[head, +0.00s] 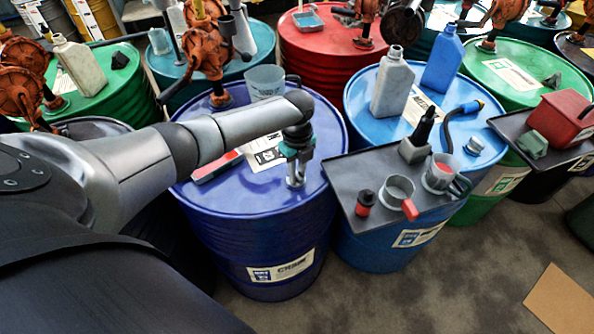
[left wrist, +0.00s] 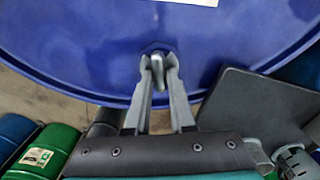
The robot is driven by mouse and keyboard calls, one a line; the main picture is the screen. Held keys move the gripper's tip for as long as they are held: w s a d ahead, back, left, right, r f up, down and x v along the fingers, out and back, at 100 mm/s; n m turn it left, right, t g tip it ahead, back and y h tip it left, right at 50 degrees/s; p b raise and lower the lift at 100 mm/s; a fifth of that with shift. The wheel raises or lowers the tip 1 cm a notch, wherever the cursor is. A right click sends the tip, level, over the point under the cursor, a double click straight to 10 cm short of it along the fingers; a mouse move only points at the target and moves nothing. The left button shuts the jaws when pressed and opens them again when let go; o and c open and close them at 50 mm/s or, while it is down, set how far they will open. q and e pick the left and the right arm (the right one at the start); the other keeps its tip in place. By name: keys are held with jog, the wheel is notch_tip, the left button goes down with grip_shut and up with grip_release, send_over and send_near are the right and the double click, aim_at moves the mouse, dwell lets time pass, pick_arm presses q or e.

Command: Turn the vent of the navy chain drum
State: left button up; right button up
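The navy drum (head: 262,232) with a chain label stands upright in the middle of the head view. Its blue lid (left wrist: 70,45) fills the top of the left wrist view. My left gripper (head: 296,182) points down at the right front part of the lid, near the rim. In the left wrist view the small silver vent (left wrist: 158,70) sits between the two fingertips of my left gripper (left wrist: 159,66), which look closed against its sides. In the head view the gripper hides the vent. My right gripper is in neither view.
An orange pump (head: 207,50), a clear jug (head: 265,82) and a red-and-grey tool (head: 217,166) are on the navy lid. A dark tray (head: 345,172) with several funnels and cups sits close to the right, on a blue drum (head: 375,245).

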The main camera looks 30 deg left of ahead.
pick_arm(q)
jog(key=o, duration=0.4)
jog(key=shift+r, duration=0.1)
notch_tip(320, 180, up, 15)
jog(key=shift+r+p, duration=0.1)
jog(key=shift+p, duration=0.65)
